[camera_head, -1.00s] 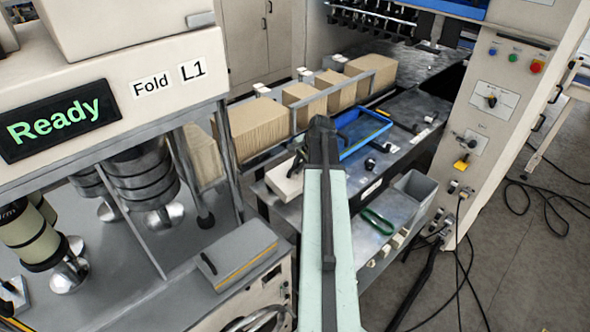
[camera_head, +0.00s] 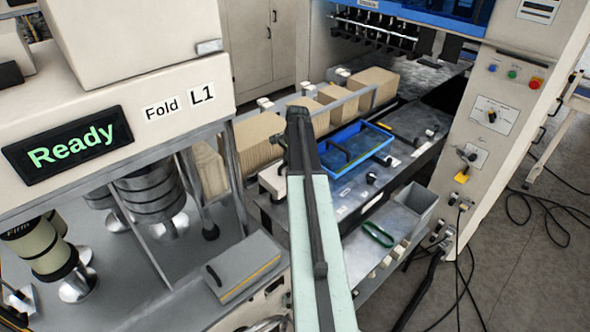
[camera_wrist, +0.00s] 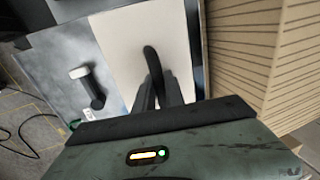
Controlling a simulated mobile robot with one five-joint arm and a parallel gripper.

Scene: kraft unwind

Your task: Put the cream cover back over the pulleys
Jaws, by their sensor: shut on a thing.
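The cream cover (camera_wrist: 128,48) is a flat pale panel with a dark curved handle (camera_wrist: 152,62) in the wrist view. My gripper (camera_wrist: 160,88) is shut on that handle, with the panel lying beyond the fingers. In the head view a small part of the cover (camera_head: 271,183) shows left of my arm at the grey bench's near end; my arm hides the rest. I cannot pick out the pulleys with certainty in either view.
Stacks of brown kraft board (camera_head: 259,138) stand close behind the cover. A blue tray (camera_head: 375,140) and black knobs lie on the bench to the right. A grey bin (camera_head: 414,208) and green loop (camera_head: 378,234) sit lower. The folding machine (camera_head: 215,75) stands left.

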